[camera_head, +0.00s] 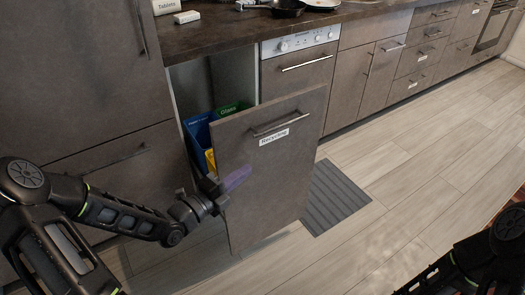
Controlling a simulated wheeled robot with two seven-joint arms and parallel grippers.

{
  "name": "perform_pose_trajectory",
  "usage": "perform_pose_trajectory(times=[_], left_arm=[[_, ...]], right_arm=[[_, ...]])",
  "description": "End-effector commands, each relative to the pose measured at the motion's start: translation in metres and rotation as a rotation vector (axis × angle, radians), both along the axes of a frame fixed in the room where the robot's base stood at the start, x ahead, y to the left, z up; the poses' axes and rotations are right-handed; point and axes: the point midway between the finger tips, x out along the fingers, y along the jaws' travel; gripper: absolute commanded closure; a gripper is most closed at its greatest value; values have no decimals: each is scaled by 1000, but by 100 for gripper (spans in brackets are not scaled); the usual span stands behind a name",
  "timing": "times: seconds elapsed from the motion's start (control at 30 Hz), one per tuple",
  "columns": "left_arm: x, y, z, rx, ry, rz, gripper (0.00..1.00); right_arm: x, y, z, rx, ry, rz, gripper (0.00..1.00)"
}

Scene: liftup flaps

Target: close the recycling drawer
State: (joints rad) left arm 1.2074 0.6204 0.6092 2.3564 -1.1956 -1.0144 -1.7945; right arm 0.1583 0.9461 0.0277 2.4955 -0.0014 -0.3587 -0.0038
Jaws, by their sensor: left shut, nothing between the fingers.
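The recycling drawer (270,180) stands pulled out from the counter, its brown front labelled "Recycling" below a metal bar handle (279,125). Blue, green and yellow bins (199,130) show behind the front, inside the open cabinet.
The dishwasher (300,75) and more closed cabinets stand along the counter to the right. A grey ribbed mat (336,197) lies on the floor right of the drawer. The countertop (215,32) holds a pan and small boxes. The wooden floor at the right is clear.

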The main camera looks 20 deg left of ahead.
Motion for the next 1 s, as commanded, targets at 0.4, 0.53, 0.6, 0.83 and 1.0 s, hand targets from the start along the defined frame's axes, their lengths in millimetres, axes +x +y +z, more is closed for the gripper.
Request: perform_pose_trajectory(times=[0.4, 0.53, 0.6, 0.83, 1.0], left_arm=[[17, -9, -1, -5, 3, -2, 100], [36, -18, -1, -7, 3, -2, 100], [48, -24, -1, -9, 3, -2, 100], [90, -45, -1, -8, 4, -1, 100], [107, -24, -1, -5, 5, 3, 100]], right_arm=[[0, 0, -1, 0, 0, 0, 64], [0, 0, -2, 0, 0, -1, 64], [0, 0, -3, 0, 0, -1, 64], [0, 0, -5, 0, 0, -1, 64], [0, 0, -6, 0, 0, -1, 64]])
